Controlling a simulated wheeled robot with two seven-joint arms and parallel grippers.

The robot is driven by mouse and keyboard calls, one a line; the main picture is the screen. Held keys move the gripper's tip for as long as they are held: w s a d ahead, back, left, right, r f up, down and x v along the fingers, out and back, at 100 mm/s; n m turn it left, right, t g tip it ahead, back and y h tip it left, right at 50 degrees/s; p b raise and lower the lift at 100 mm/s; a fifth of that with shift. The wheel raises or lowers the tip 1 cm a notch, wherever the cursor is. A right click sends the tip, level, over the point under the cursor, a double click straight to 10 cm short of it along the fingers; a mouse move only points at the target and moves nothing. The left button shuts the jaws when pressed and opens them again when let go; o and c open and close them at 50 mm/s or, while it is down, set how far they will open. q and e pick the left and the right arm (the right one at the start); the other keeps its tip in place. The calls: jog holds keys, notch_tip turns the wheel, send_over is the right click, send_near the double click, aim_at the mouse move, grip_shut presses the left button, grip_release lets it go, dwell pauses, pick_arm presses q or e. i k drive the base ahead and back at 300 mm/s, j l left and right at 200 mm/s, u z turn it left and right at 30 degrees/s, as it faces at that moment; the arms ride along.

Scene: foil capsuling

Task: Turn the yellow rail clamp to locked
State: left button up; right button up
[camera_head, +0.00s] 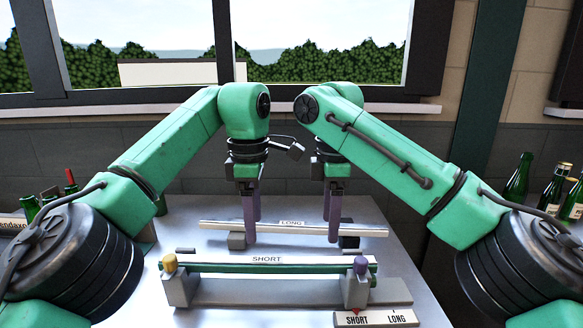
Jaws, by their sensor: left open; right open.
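The yellow rail clamp (169,263) is a small knob on top of the grey block at the left end of the front rail. Its exact turn is too small to tell. My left gripper (250,222) points down with open purple fingers, behind the front rail and well to the right of the yellow clamp, not touching it. My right gripper (333,212) points down, open and empty, further right. A purple clamp (361,265) tops the block at the rail's right end.
The front rail carries a white bar labelled SHORT (290,259); a white LONG bar (345,230) lies behind it, near both grippers' fingers. A SHORT/LONG plate (376,319) sits front right. Green bottles (545,182) stand at far right, more bottles at far left. Table space beside the yellow clamp is clear.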

aim_at(170, 261)
jog(key=k, duration=1.5)
